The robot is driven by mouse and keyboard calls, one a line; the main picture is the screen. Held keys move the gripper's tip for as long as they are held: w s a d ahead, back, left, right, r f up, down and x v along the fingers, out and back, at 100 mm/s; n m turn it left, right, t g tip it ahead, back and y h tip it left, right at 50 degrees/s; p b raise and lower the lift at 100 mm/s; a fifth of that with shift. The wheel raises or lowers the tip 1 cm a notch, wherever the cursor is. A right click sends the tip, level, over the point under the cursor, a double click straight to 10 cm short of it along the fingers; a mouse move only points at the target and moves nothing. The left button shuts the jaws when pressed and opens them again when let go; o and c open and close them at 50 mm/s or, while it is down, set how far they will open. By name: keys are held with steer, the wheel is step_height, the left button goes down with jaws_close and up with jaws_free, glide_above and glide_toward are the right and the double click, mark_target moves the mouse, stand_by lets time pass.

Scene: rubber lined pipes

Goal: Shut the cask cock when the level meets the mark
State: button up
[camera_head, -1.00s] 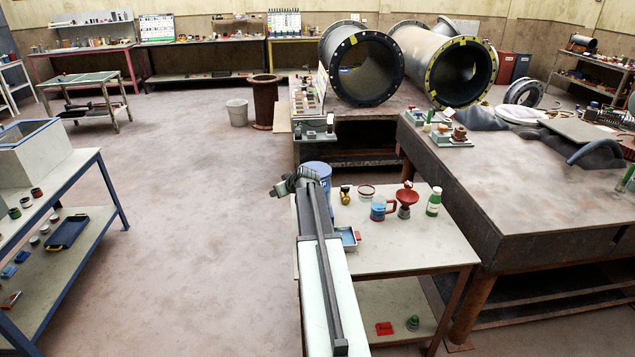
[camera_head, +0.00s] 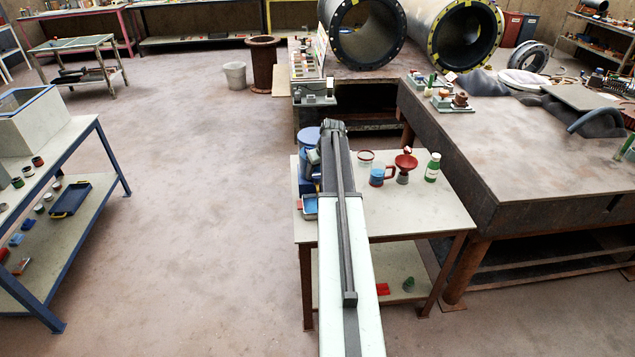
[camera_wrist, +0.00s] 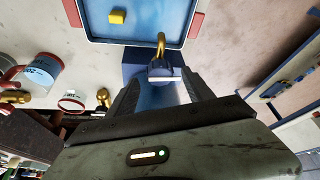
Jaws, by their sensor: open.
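A blue cask (camera_head: 308,137) stands at the back left of the small bench, partly hidden by my arm. In the wrist view a curved brass spout (camera_wrist: 161,45) shows beside a dark blue-grey fitting, which seems to belong to the cock. My gripper (camera_wrist: 163,80) is open, with its fingers either side of this fitting; I cannot tell if they touch it. No liquid level is readable.
The bench (camera_head: 410,215) also holds a red funnel (camera_head: 405,163), a red-rimmed dish (camera_head: 365,158) and a green bottle (camera_head: 432,167) right of my arm. A large heavy table (camera_head: 540,150) stands close at right. Open floor (camera_head: 200,180) lies at left.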

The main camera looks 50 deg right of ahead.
steer(key=shift+b+x, duration=0.3)
steer(key=shift+x, duration=0.7)
steer(key=shift+r, duration=0.1)
jaws_close()
steer(key=shift+m+h, duration=0.3)
steer(key=shift+m, duration=0.5)
jaws_free()
